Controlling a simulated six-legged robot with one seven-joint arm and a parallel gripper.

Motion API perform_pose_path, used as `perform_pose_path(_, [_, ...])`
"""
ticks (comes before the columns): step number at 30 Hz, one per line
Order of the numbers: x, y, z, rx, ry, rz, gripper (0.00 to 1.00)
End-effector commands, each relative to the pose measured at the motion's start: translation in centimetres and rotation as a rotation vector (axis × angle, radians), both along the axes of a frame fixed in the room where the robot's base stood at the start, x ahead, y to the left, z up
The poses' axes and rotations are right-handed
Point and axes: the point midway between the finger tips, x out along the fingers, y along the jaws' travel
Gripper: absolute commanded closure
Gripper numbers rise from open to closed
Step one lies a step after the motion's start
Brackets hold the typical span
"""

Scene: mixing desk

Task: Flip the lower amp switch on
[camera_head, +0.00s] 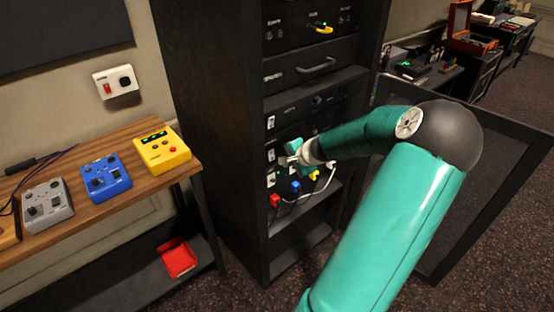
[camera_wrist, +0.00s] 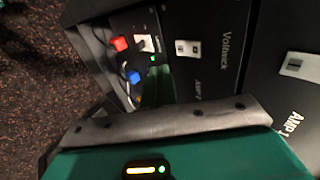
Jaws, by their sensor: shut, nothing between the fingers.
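The lower amp switch (camera_head: 271,155) is a small white rocker on the left side of the black rack's front. In the wrist view it is a pale rocker (camera_wrist: 188,48) on the panel with the word Voltuck; its amp label is partly hidden. I cannot tell which way it is set. The upper switch (camera_head: 270,122) is beside the AMP 1 label in the wrist view (camera_wrist: 296,65). My gripper (camera_head: 287,160) is shut and empty, just right of the lower switch in the head view. I cannot tell whether it touches the panel. Its grey finger part crosses the wrist view (camera_wrist: 170,121).
Below the amps is a panel with another white switch (camera_wrist: 145,43), a green light, and red (camera_head: 275,200), blue (camera_head: 295,187) and yellow plugs. An open rack door (camera_head: 450,220) stands right. A wooden desk (camera_head: 110,190) with coloured pedals stands left.

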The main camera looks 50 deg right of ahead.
Motion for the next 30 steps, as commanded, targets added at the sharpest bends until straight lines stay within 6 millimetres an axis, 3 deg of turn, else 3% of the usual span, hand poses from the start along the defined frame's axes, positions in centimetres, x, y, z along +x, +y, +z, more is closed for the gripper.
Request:
perform_pose_path(4, [2.3, -0.4, -2.3, 0.004, -0.001, 0.003, 1.0])
perform_pose_path(12, [5.3, -1.2, -2.5, -0.001, 0.0, 0.001, 1.0])
perform_pose_path(30, [6.3, -1.4, -2.7, 0.0, 0.0, 0.0, 1.0])
